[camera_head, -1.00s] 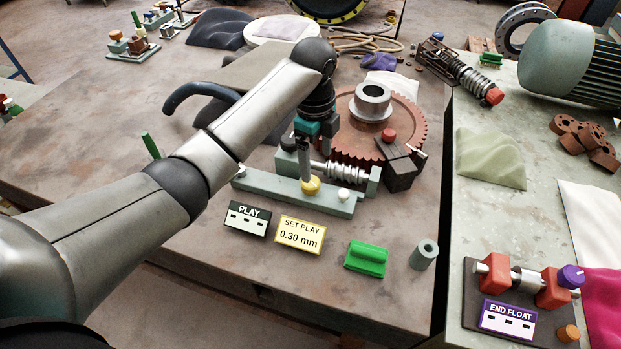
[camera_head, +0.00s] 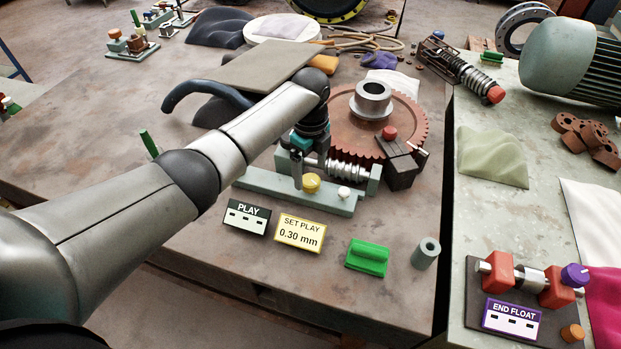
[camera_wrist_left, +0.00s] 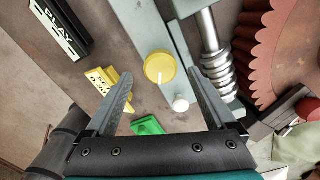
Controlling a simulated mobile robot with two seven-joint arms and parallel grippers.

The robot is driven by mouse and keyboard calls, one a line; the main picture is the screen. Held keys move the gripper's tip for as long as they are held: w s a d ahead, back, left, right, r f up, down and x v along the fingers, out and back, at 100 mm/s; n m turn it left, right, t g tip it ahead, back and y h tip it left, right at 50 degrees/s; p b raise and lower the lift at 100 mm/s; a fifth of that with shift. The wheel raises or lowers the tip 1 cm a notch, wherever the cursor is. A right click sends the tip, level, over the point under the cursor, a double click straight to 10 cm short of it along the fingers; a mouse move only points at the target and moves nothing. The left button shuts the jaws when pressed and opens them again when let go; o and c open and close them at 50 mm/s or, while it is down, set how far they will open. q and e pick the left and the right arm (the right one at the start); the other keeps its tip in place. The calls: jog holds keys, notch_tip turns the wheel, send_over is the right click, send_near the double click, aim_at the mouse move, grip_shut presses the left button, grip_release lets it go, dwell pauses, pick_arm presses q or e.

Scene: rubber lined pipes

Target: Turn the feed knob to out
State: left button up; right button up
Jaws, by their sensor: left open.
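A round yellow knob (camera_head: 311,183) with a pale line across its face sits on the grey-green base of the worm-gear rig (camera_head: 335,204). No label reading feed or out is legible. My left gripper (camera_head: 297,176) is open, just left of and behind the knob in the head view, partly hidden by its own wrist. In the left wrist view the yellow knob (camera_wrist_left: 159,67) appears between the fingertips of the left gripper (camera_wrist_left: 161,76), with space on both sides. I cannot tell whether the tips reach down around it. My right gripper is not in view.
A small white knob (camera_head: 344,193) is close by on the base. The worm (camera_head: 350,171) and rusty gear wheel (camera_head: 405,128) stand behind. PLAY (camera_head: 246,217) and SET PLAY 0.30 mm (camera_head: 300,232) signs, a green block (camera_head: 367,257) and a grey sleeve (camera_head: 426,252) lie in front.

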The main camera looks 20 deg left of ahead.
aim_at(310, 180)
pick_arm(q)
jog(key=shift+f, duration=1.6)
jog(key=c, duration=1.4)
jog(key=shift+o, duration=0.2)
